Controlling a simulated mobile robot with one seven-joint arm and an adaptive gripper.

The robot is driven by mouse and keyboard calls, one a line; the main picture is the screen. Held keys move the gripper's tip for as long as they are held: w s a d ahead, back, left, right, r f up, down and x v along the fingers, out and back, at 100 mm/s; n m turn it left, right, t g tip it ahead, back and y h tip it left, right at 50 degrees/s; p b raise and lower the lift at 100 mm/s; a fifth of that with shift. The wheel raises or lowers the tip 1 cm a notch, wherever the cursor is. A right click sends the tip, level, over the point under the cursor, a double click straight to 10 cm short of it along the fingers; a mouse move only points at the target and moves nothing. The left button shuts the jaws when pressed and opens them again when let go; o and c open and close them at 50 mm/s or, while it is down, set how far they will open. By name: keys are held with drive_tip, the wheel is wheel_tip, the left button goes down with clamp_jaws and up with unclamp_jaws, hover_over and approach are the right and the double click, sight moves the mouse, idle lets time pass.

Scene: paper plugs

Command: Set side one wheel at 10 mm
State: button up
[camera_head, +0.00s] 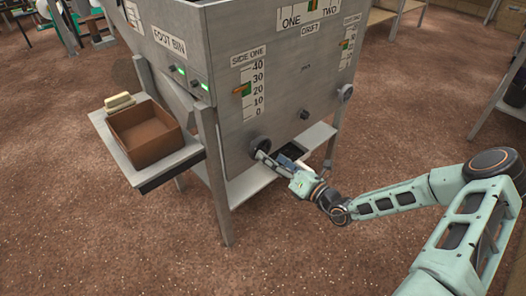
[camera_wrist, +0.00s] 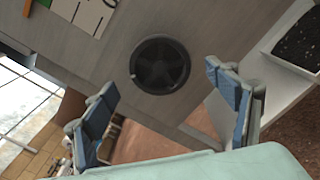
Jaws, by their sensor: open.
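The SIDE ONE wheel (camera_head: 259,144) is a dark round handwheel low on the front of the grey metal machine. In the wrist view the wheel (camera_wrist: 160,65) shows face-on with its spokes, between and beyond my fingers. The SIDE ONE scale (camera_head: 255,91) runs from 0 to 40, and its orange pointer (camera_head: 241,88) stands at about 20. My gripper (camera_head: 271,158) is open and empty, just in front of the wheel at its lower right. In the wrist view its blue-padded fingers (camera_wrist: 160,84) are spread wide. I cannot tell whether a finger touches the wheel.
A second wheel (camera_head: 346,93) sits on the right, below another scale (camera_head: 348,43). A small knob (camera_head: 304,115) is between them. A brown box (camera_head: 145,135) stands on the left side shelf (camera_head: 113,160). The machine's leg (camera_head: 216,190) is left of the wheel. Open floor lies in front.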

sight(257, 146)
drive_tip(key=shift+r+n+p, duration=0.15)
drive_tip(key=shift+n+p, duration=0.4)
drive_tip(key=shift+n, duration=0.25)
drive_tip(key=n+p, duration=0.1)
drive_tip(key=n, duration=0.2)
drive_tip(key=n+p, duration=0.2)
drive_tip(key=n, duration=1.7)
drive_tip(key=shift+x, duration=2.05)
drive_tip(key=shift+c, duration=0.2)
